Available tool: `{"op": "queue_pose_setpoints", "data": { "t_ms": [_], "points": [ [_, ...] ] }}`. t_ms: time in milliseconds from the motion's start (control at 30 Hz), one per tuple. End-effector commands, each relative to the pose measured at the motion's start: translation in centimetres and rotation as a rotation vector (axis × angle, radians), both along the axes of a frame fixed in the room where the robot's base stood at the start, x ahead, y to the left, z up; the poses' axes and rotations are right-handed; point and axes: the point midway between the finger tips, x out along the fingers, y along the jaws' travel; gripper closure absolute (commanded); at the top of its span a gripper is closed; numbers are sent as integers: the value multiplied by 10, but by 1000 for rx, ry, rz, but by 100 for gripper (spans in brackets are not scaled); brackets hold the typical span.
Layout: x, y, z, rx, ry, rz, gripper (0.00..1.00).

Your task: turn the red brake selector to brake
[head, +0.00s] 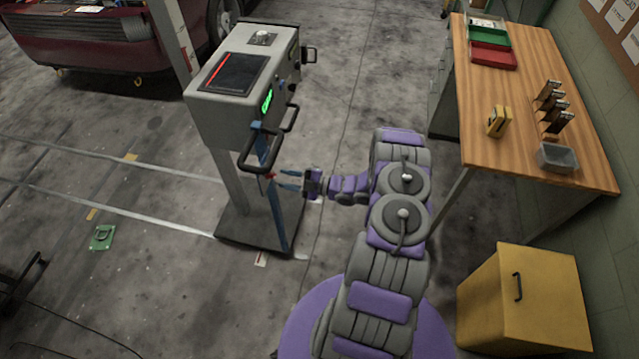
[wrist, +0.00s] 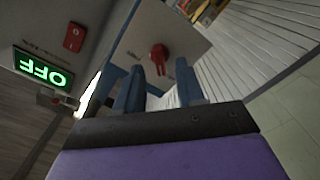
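The red brake selector (wrist: 158,56) is a small knob on a pale plate, seen near the top middle of the wrist view. In the head view, a small red spot that looks like the selector (head: 270,176) shows at the blue post, low on the machine's right side. My gripper (head: 280,179) points left at it, with its two blue fingers apart. In the wrist view my gripper (wrist: 159,80) is open and empty. The selector shows beyond and between the fingertips, with no contact visible. The selector's printed labels are too small to read.
The grey machine cabinet (head: 225,118) has a black handle bar (head: 262,150) just above my gripper. Its green display (wrist: 44,68) reads OFF, upside down. A separate red switch (wrist: 74,37) sits nearby. A wooden workbench (head: 480,130) and yellow cabinet (head: 525,300) stand right.

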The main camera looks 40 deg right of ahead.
Motion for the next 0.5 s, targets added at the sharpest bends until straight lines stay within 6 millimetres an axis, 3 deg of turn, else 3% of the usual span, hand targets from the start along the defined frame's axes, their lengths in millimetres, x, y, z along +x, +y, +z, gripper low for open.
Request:
{"op": "queue_pose_setpoints", "data": {
  "t_ms": [500],
  "points": [
    [-86, -70, -2, 1, 2, -3, 62]
  ]
}}
